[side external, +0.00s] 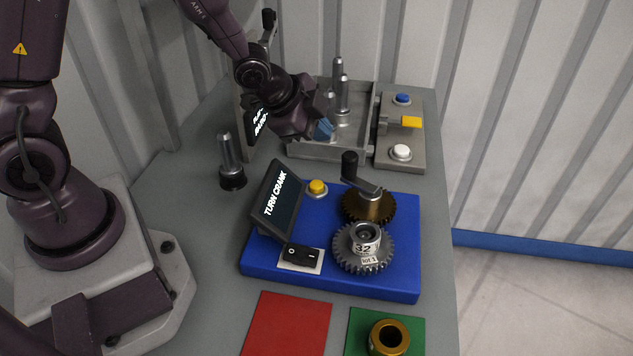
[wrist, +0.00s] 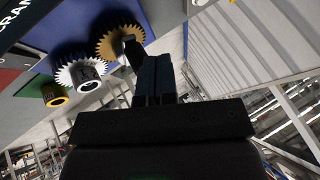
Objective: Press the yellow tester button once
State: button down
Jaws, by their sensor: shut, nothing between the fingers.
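The yellow tester button (side external: 317,186) stands on the blue tester base (side external: 340,276), beside the dark display (side external: 276,200) reading "TURN CRANK". My gripper (side external: 324,130) is shut and empty, above and behind the button and clear of it, over the front area of the grey tray. In the wrist view its dark fingers (wrist: 152,80) are together. The crank (side external: 360,176) sits on a brass gear (side external: 368,207), meshed with a steel gear (side external: 362,250) labelled 32. The brass gear (wrist: 120,42) and steel gear (wrist: 84,72) also show in the wrist view; I cannot make out the button there.
A black rocker switch (side external: 301,255) is at the base's front. A grey tray (side external: 320,152) with upright pins and a panel (side external: 388,160) with blue, yellow and white controls stand behind. A metal post (side external: 229,160) stands at left. Red (side external: 287,325) and green mats lie in front; a brass bushing (side external: 389,338) is on the green.

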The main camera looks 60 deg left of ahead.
aim_at(321, 182)
jog(key=shift+f, duration=4.4)
jog(key=shift+f, duration=0.4)
jog(key=shift+f, duration=0.2)
jog(key=shift+s+a+f, duration=0.2)
jog(key=shift+s+f, duration=0.05)
jog(key=shift+f, duration=0.4)
jog(key=shift+r, duration=0.1)
jog(key=shift+s+a+r, duration=0.2)
jog(key=shift+s+r, duration=0.1)
jog(key=shift+r, duration=0.4)
jog(key=shift+w+d+r, duration=0.1)
jog(key=shift+d+r, duration=0.05)
jog(key=shift+r, duration=1.2)
jog(key=shift+w+d+r, duration=0.1)
jog(key=shift+r, duration=1.2)
